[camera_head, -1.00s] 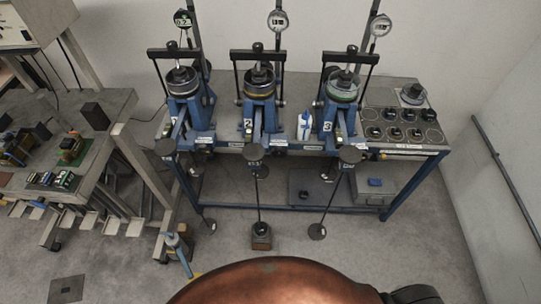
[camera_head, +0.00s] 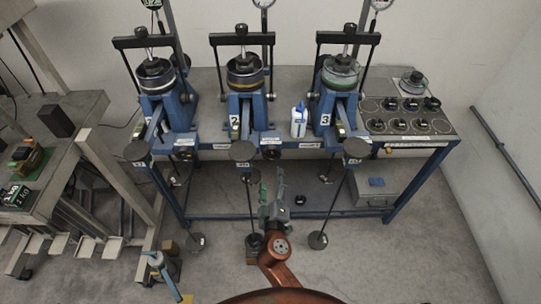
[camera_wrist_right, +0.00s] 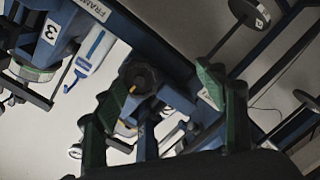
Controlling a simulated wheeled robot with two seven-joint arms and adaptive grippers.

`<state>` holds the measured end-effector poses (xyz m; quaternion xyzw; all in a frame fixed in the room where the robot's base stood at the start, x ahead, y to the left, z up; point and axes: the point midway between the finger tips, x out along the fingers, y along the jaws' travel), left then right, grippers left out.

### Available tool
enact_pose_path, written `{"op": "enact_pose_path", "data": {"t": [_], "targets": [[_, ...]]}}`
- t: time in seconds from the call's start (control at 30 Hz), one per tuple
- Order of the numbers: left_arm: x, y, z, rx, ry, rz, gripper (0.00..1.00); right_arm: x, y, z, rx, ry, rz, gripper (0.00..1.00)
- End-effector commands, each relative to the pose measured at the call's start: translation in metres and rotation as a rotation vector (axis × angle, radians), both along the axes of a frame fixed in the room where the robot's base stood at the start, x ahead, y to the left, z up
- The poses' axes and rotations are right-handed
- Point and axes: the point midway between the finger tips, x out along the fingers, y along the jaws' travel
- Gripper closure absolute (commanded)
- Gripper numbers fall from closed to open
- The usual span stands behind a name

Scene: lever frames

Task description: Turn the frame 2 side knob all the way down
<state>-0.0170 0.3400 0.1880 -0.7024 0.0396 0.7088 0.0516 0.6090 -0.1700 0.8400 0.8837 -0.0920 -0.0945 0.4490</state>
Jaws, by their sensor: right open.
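Frame 2 (camera_head: 244,103) is the middle blue lever frame on the bench, marked with a white 2. Its black side knob (camera_head: 272,153) sits low on its right, at the bench's front edge. In the right wrist view a dark round knob (camera_wrist_right: 138,78) shows ahead, between the spread fingers and apart from them. My right gripper (camera_head: 273,188) is in front of and below the bench edge, fingers pointing up toward frame 2. It is open and empty in the right wrist view (camera_wrist_right: 165,85). My left gripper is not in view.
Frame 1 (camera_head: 165,105) and frame 3 (camera_head: 334,100) stand on either side. A white and blue bottle (camera_head: 299,121) stands between frames 2 and 3. Hanging weight rods, one with a disc (camera_head: 242,151), reach down in front of the bench near my gripper. The floor at right is clear.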

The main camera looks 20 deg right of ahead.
Motion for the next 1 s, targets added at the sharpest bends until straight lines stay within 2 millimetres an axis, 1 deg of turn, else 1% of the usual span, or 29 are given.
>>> {"op": "enact_pose_path", "data": {"t": [0.03, 0.1, 0.2, 0.37, 0.67, 0.93, 0.97, 1.0], "targets": [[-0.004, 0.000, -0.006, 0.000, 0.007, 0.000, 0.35, -0.002, -0.001, 0.013, -0.004, -0.033, -0.011, 0.35], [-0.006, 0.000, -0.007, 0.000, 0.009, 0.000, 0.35, -0.004, -0.001, 0.029, -0.010, -0.064, -0.022, 0.35], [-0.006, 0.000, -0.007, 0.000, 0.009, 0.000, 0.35, -0.003, -0.002, 0.040, -0.014, -0.085, -0.029, 0.35], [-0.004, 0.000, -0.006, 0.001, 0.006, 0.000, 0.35, 0.010, -0.006, 0.042, -0.017, -0.089, -0.029, 0.35], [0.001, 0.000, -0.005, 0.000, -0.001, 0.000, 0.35, 0.050, -0.018, 0.042, -0.016, -0.086, -0.030, 0.35], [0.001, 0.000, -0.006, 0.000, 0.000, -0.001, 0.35, 0.088, -0.028, 0.041, -0.016, -0.085, -0.029, 0.35], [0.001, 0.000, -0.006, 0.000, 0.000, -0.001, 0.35, 0.089, -0.029, 0.040, -0.016, -0.084, -0.029, 0.35], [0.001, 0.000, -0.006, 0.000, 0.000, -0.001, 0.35, 0.087, -0.028, 0.039, -0.015, -0.083, -0.029, 0.38]]}}
